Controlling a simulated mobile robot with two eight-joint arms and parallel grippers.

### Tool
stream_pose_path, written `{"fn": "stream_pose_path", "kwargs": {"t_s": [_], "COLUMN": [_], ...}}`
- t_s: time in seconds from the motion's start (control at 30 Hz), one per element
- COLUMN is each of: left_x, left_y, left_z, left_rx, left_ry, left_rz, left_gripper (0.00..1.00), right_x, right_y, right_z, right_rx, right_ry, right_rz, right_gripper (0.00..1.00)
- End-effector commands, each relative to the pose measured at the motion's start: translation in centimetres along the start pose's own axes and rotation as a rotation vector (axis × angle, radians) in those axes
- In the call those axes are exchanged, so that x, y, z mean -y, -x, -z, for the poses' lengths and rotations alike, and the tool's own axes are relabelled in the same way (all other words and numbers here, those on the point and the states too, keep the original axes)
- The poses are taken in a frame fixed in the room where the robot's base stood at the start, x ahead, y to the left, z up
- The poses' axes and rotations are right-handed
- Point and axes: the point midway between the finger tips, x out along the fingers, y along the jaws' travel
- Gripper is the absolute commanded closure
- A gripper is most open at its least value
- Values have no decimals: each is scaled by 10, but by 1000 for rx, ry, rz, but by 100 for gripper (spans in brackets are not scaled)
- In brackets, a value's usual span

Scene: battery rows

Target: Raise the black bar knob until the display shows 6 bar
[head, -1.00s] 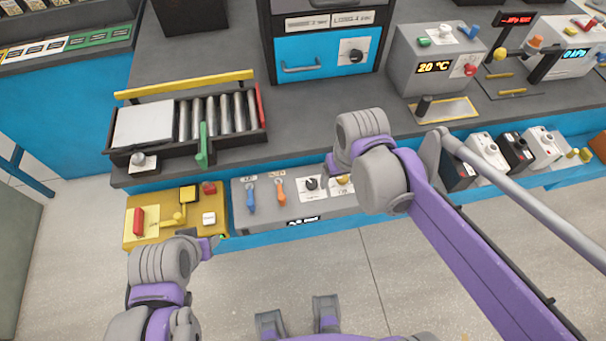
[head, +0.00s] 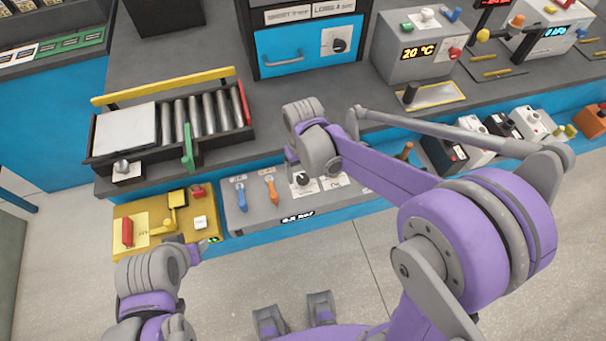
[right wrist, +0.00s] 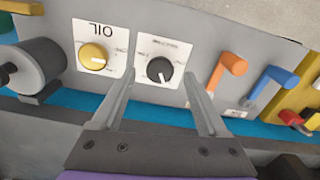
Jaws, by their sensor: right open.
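The black bar knob (head: 301,179) is on a white plate on the low grey panel (head: 240,217), partly hidden by my right arm. It shows whole in the right wrist view (right wrist: 160,70). The display (head: 297,217) on the panel's front edge has white digits and "bar"; the number is too small to read surely. My right gripper (right wrist: 160,80) is open, its fingers spread on either side of the knob's plate, and nothing is between them. It also shows in the head view (head: 291,160), just above the panel. My left gripper (head: 194,252) is low at the left near the yellow box; its jaws are unclear.
A yellow OIL knob (right wrist: 93,56) sits beside the black one. A blue lever (head: 241,196) and an orange lever (head: 271,189) stand on its other side. The yellow box (head: 122,215) with a red switch is left of the panel. A roller tray (head: 240,140) lies behind.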

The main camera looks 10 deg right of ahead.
Motion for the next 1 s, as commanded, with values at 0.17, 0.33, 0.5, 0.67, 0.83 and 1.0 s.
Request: {"fn": "stream_pose_path", "kwargs": {"t_s": [0.17, 0.33, 0.5, 0.67, 0.83, 1.0], "left_x": [0, 0, 0, 0, 0, 0], "left_y": [-2, -2, -1, -1, -1, -2], "left_z": [-1, -1, -1, -1, -1, -1], "left_rx": [1, 1, 1, 1, 1, 1], "left_ry": [0, 0, 0, 0, 0, 0], "left_rz": [0, 0, 0, 0, 0, 0], "left_gripper": [50, 50, 50, 50, 50, 50], "right_x": [0, 0, 0, 0, 0, 0], "right_y": [-15, -18, -17, -17, -17, -17], "right_z": [0, 0, 0, 0, 0, 0], "right_rx": [0, 0, 0, 0, 0, 0], "right_ry": [0, 0, 0, 0, 0, -1], "right_rz": [0, 0, 0, 0, 0, 0], "right_gripper": [23, 23, 29, 58, 88, 100]}}
